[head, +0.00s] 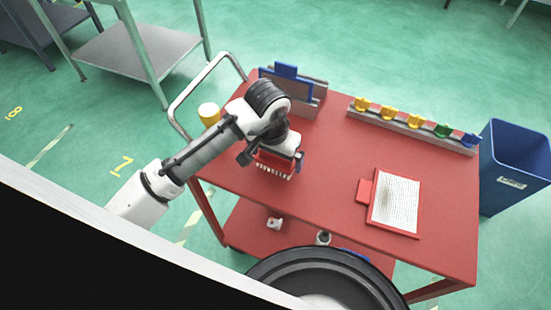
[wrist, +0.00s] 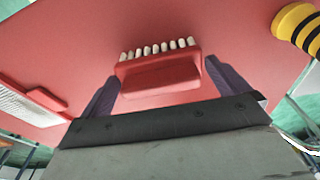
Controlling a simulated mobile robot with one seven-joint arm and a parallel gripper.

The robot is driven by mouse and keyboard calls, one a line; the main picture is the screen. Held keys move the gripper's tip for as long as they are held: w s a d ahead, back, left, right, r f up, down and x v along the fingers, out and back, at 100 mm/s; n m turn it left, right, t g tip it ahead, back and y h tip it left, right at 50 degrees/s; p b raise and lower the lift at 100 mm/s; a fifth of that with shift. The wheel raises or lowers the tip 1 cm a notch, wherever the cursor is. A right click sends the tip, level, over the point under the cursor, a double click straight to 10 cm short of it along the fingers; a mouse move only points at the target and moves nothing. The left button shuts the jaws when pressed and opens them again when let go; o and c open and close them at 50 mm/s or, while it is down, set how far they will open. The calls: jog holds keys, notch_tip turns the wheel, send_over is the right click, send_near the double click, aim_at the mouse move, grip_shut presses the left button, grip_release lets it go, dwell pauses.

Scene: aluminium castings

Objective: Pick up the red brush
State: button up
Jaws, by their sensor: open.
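The red brush (wrist: 160,77) with pale bristle tufts lies between the two fingers of my gripper (wrist: 160,88) in the wrist view. The fingers stand open on either side of it, with a small gap at the right; at the left I cannot tell whether finger and brush touch. In the head view the brush (head: 277,166) shows below my gripper (head: 272,160), over the left part of the red cart top (head: 330,180). My wrist hides part of the brush there.
A rail with several coloured knobs (head: 412,128) and a blue-and-grey holder (head: 290,82) stand along the back. A yellow cylinder (head: 209,114) is left of my arm. A blue bin (head: 515,165) stands at the right.

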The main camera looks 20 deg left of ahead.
jog(key=shift+w+f, duration=0.1)
jog(key=shift+f, duration=0.4)
jog(key=c, duration=0.7)
jog(key=shift+r, duration=0.1)
notch_tip(320, 180, up, 20)
jog(key=shift+f+b, duration=0.1)
jog(key=shift+b, duration=0.25)
